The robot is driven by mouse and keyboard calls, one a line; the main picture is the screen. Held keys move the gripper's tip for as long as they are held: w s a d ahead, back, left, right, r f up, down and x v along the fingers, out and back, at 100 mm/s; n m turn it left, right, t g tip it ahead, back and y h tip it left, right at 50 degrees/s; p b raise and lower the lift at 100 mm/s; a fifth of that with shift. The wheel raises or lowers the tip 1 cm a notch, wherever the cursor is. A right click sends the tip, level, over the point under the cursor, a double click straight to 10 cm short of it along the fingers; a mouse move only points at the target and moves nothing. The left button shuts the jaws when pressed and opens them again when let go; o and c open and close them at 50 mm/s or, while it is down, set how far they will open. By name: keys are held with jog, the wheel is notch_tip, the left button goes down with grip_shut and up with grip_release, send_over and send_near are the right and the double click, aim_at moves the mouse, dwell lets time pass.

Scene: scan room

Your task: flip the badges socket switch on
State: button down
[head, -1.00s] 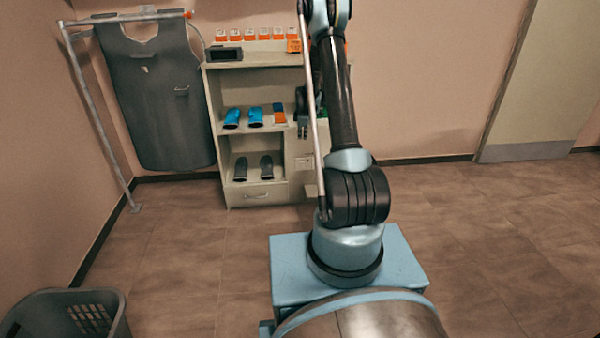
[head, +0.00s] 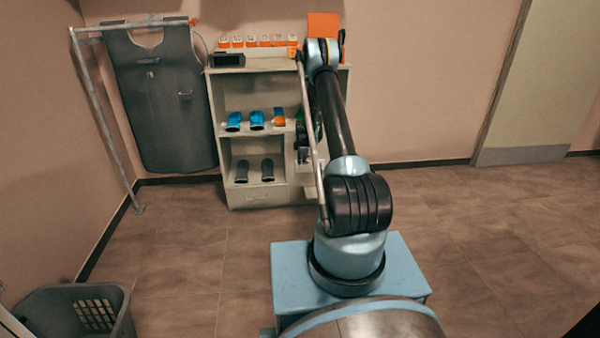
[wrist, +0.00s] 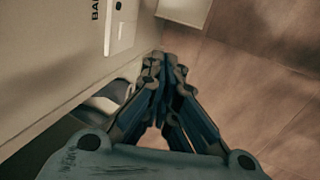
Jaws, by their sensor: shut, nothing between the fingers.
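A white socket plate (wrist: 121,24) is on the pale cabinet front at the top of the wrist view. Beside it is a dark label cut off by the frame, reading "BA". A small mark shows on the plate, but I cannot tell the switch's position. My gripper (wrist: 163,62) is shut and empty. Its fingertips are below and to the right of the plate in the picture, apparently apart from it. In the head view my gripper (head: 303,152) is in front of the shelf unit's right part, partly behind my arm. The socket cannot be made out there.
The shelf unit (head: 240,189) holds blue and grey shoe-like items, a black device (head: 228,60) and small orange-and-white boxes. A grey apron (head: 165,105) hangs on a rail at left. A grey basket (head: 60,310) stands front left. The floor at right is clear.

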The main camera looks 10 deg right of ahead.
aim_at(302, 167)
jog(key=w+f, duration=0.7)
jog(key=f, duration=0.3)
dwell(0.6)
jog(key=shift+w, duration=0.1)
